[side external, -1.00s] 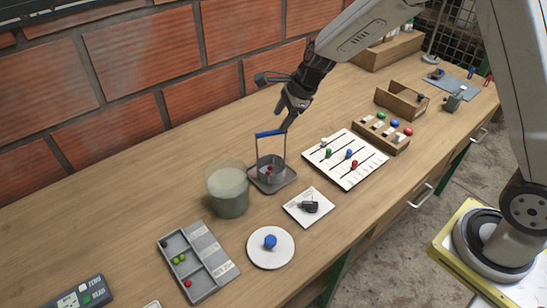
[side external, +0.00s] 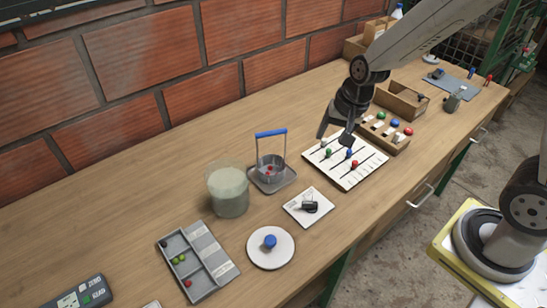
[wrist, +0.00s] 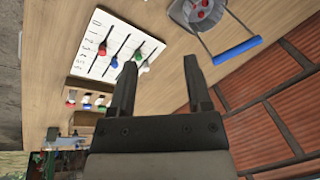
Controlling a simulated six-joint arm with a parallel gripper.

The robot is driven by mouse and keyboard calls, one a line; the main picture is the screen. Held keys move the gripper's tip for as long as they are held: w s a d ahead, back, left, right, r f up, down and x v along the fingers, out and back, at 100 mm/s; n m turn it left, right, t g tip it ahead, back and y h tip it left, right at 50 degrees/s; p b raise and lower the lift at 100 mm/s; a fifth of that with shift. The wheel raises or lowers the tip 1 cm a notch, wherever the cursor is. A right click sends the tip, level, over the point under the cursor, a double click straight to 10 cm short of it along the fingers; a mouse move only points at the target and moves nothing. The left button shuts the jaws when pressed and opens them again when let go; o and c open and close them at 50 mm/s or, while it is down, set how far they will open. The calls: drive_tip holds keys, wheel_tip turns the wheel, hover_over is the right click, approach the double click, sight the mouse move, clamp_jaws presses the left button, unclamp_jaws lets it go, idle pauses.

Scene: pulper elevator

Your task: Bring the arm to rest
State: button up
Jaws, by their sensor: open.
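My gripper (side external: 335,136) is open and empty. In the side external view it hangs above the back edge of the white slider board (side external: 345,160). In the wrist view my gripper (wrist: 160,75) shows two dark fingers spread apart over bare wood. The slider board (wrist: 112,45) lies left of the fingers there, with red, blue and green knobs. The small pot with the blue handle (side external: 270,132) stands upright on a grey tray (side external: 285,183), left of my gripper and apart from it. The pot's blue handle (wrist: 237,52) also shows at the upper right of the wrist view.
A murky glass jar (side external: 228,190) stands left of the pot. A white plate (side external: 283,252), a white square card (side external: 325,213) and a compartment tray (side external: 200,262) lie in front. A wooden knob rack (side external: 385,138) and an open wooden box (side external: 402,100) are at the right. A brick wall (side external: 140,60) runs behind.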

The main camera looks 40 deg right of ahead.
drive_tip(key=s+d+n+h, duration=0.1)
drive_tip(key=s+n, duration=0.7)
drive_tip(key=shift+s+d+f+n, duration=0.15)
drive_tip(key=shift+s+d+n, duration=0.1)
drive_tip(key=shift+d+n, duration=0.05)
